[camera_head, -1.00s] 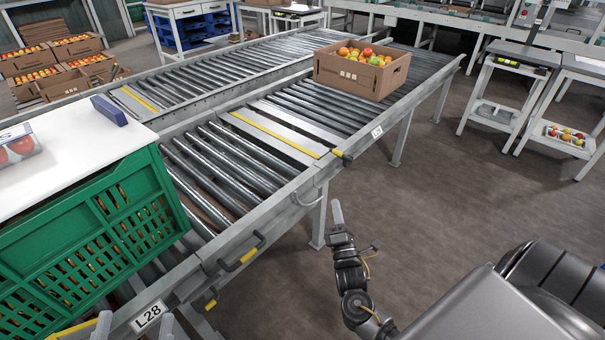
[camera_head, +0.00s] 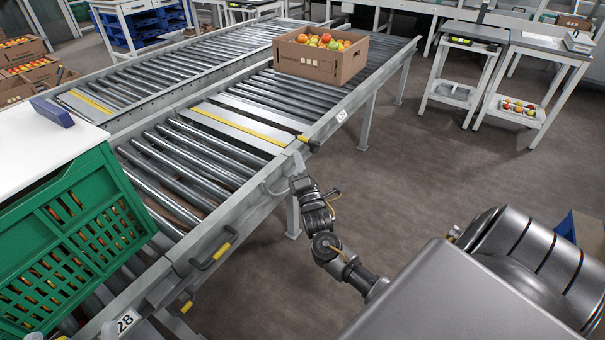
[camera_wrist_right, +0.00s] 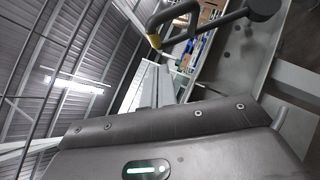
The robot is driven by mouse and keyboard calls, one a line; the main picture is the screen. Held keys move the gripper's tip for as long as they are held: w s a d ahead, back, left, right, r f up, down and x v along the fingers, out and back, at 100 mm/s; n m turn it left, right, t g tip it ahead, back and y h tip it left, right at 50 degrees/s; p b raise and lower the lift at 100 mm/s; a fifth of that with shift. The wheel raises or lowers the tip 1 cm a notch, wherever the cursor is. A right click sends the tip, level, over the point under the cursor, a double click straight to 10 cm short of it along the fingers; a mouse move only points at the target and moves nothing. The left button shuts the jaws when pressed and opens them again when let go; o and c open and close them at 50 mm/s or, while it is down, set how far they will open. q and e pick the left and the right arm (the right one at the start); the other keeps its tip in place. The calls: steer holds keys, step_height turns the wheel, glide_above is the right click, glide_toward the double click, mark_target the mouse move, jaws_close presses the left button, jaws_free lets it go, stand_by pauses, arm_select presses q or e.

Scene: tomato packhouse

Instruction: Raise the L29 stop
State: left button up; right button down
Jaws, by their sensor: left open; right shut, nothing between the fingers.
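The L29 label (camera_head: 342,116) is on the side rail of the near conveyor. A yellow-striped crossbar plate (camera_head: 240,127) lies low across the rollers, with a small black and yellow lever end (camera_head: 310,143) at the rail. My right gripper (camera_head: 297,164) is shut and empty at the rail, just below that lever end; I cannot tell whether it touches. The right wrist view shows a black bar with a round knob (camera_wrist_right: 262,8) and a black bracket with a yellow part (camera_wrist_right: 155,41). My left gripper (camera_head: 135,333) is open, mostly cut off at the bottom edge.
A carton of tomatoes (camera_head: 318,60) sits on the rollers beyond the plate. A green crate (camera_head: 80,235) stands at the left under a white board. The floor (camera_head: 420,180) to the right is clear.

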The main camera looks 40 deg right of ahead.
arm_select(q)
steer(key=shift+s+a+r+t, duration=0.15)
steer(key=shift+a+r+t, duration=0.15)
steer(key=shift+t, duration=0.2)
arm_select(e)
steer(key=shift+w+d+r, duration=0.15)
steer(key=shift+d+r, duration=0.25)
steer(key=shift+d, duration=0.25)
steer(key=shift+w+d+r, duration=0.15)
steer(key=shift+d+r, duration=0.25)
steer(key=shift+d, duration=0.2)
arm_select(q)
steer(key=shift+d, duration=0.1)
arm_select(e)
steer(key=shift+r, duration=0.1)
